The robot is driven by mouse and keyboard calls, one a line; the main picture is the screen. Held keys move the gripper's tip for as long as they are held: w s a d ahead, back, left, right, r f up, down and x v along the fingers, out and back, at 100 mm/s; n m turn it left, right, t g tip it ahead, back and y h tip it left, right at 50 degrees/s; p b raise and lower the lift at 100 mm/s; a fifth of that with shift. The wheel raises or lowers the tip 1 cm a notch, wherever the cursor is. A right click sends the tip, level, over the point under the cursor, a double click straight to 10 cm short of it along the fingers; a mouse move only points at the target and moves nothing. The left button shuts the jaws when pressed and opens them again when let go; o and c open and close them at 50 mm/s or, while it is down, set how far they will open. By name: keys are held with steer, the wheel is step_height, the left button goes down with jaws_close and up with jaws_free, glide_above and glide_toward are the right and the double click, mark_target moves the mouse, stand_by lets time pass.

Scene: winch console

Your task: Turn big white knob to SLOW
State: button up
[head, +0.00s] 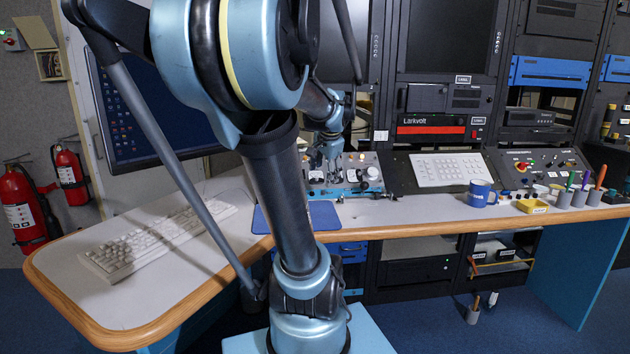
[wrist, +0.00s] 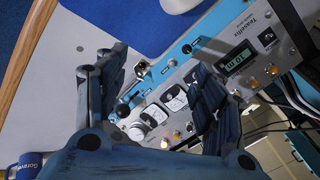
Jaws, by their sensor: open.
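The winch console panel (head: 345,185) is a silver and blue box on the desk, partly behind my arm in the head view. A big white knob (head: 372,171) sits at its right end. In the wrist view the white knob (wrist: 137,132) shows low, between the bases of my fingers and beside two white dial gauges. My gripper (head: 325,155) is open above the panel in the head view. In the wrist view its fingers (wrist: 160,65) are spread over the panel with nothing between them. I cannot read the knob's pointer or the SLOW mark.
Black lever handles (wrist: 187,48) stand up from the panel near my fingers. A lit display (wrist: 237,60) reads about 10 m. A blue mug (head: 480,194), a white keypad panel (head: 449,169) and pen cups stand to the right. A keyboard (head: 155,240) lies left.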

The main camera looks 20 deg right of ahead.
steer(key=shift+n, duration=0.9)
steer(key=shift+s+a+f, duration=0.3)
steer(key=shift+a, duration=0.3)
steer(key=shift+s+a+f, duration=0.25)
steer(key=shift+a, duration=0.3)
steer(key=shift+s+a+f, duration=0.3)
steer(key=shift+a, duration=0.3)
